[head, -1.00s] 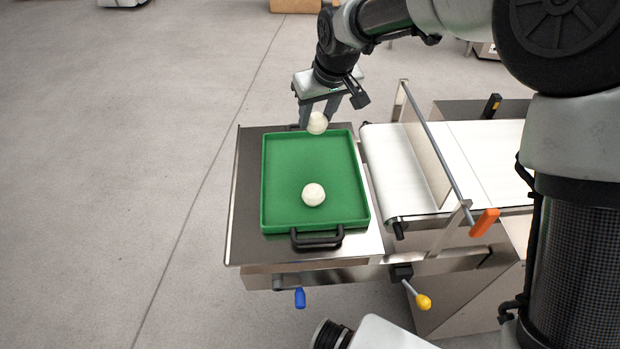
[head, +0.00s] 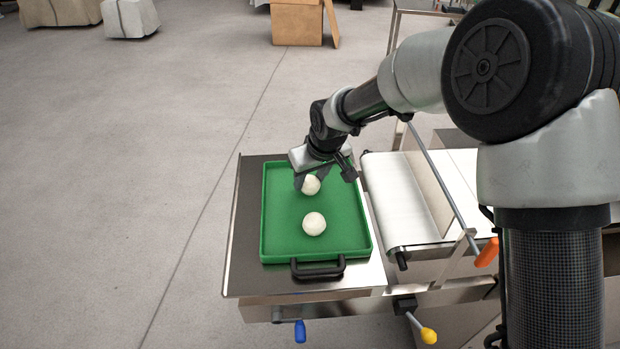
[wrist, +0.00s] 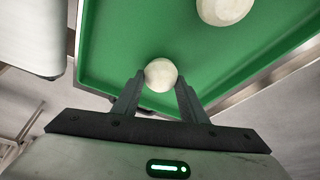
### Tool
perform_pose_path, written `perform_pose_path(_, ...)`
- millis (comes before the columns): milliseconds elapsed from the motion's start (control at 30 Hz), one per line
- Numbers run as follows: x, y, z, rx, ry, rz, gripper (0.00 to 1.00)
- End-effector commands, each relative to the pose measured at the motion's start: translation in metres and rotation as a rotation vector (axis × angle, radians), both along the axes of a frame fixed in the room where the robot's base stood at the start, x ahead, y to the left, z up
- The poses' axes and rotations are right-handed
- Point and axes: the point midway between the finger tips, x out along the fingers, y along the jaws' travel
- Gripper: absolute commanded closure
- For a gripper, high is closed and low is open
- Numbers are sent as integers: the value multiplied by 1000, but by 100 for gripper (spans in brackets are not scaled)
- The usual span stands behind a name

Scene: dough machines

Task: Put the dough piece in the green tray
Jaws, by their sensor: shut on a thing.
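The green tray (head: 278,240) lies on a steel table, with a black handle at its near side. My gripper (head: 308,187) is over the far part of the tray, shut on a round white dough piece (head: 311,185). In the wrist view the held dough piece (wrist: 160,75) sits between my two dark fingertips (wrist: 160,82). I cannot tell whether it touches the tray floor. A second white dough piece (head: 314,223) lies in the tray nearer the handle, apart from the held one; it also shows at the top of the wrist view (wrist: 225,8).
A white conveyor belt (head: 400,205) stands close to the right of the tray, with a metal rail and an orange handle (head: 487,252). Blue (head: 300,331) and yellow (head: 428,336) knobs stick out in front. Floor to the left is clear.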

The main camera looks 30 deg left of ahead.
Motion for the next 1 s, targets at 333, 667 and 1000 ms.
perform_pose_path(333, 0, 0, -3, 0, 0, 0, 43)
perform_pose_path(667, 0, 0, 1, 0, 0, 0, 43)
perform_pose_path(1000, -11, -19, 56, 2, -3, -2, 43)
